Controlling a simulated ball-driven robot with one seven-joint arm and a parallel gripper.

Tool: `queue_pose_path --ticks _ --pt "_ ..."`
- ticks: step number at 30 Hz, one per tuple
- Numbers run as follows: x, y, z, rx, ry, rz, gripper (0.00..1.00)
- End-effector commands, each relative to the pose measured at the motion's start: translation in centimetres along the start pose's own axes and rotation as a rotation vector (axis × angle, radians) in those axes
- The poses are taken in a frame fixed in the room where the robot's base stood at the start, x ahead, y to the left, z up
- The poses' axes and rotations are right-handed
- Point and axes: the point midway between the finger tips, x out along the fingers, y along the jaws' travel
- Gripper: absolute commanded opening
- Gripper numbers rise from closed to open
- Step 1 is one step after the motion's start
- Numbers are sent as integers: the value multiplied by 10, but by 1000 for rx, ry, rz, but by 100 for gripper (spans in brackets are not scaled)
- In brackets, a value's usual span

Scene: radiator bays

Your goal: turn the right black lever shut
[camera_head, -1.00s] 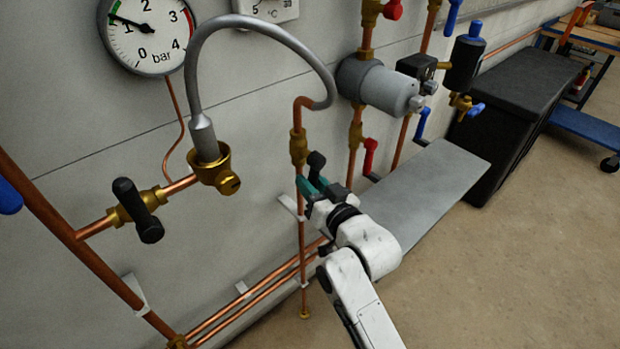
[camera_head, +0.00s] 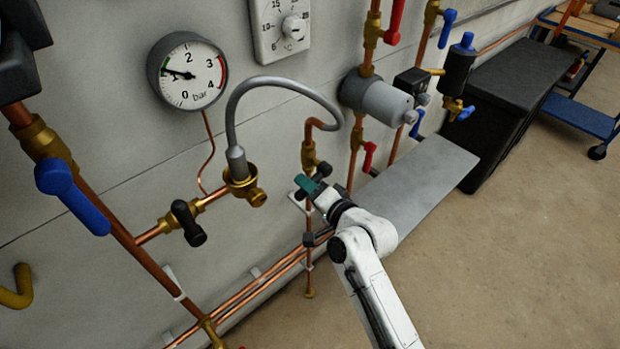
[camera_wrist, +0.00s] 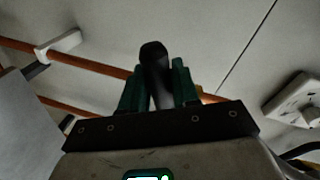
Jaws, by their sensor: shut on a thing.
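The right black lever (camera_head: 324,169) is on the brass valve (camera_head: 309,155) at the right end of the grey hose. My gripper (camera_head: 308,187) has green fingers and is at this lever, partly covering it. In the wrist view the lever (camera_wrist: 155,75) stands between the two green fingers (camera_wrist: 157,88), which are shut on it. Its exact angle to the pipe is hard to tell, because the fingers hide part of it. The other black lever (camera_head: 188,223) is on the left brass valve, across its pipe and apart from my gripper.
A pressure gauge (camera_head: 187,71) reads about 1 bar. The grey flexible hose (camera_head: 275,82) arches above my gripper. Copper pipes (camera_head: 255,290) run low along the wall. A grey shelf (camera_head: 425,185) is right of my arm, and open floor (camera_head: 510,270) lies beyond.

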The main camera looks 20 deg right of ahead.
Motion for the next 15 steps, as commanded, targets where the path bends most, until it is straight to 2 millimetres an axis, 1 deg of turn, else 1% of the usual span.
queue_pose_path --ticks 1,3,9,15 --pt "-2 -8 -3 41 -6 -1 0" --pt "-2 -11 -3 99 -18 -1 0" --pt "-3 -17 -4 238 -45 -1 0" --pt "-4 -21 -5 334 -64 -1 0"
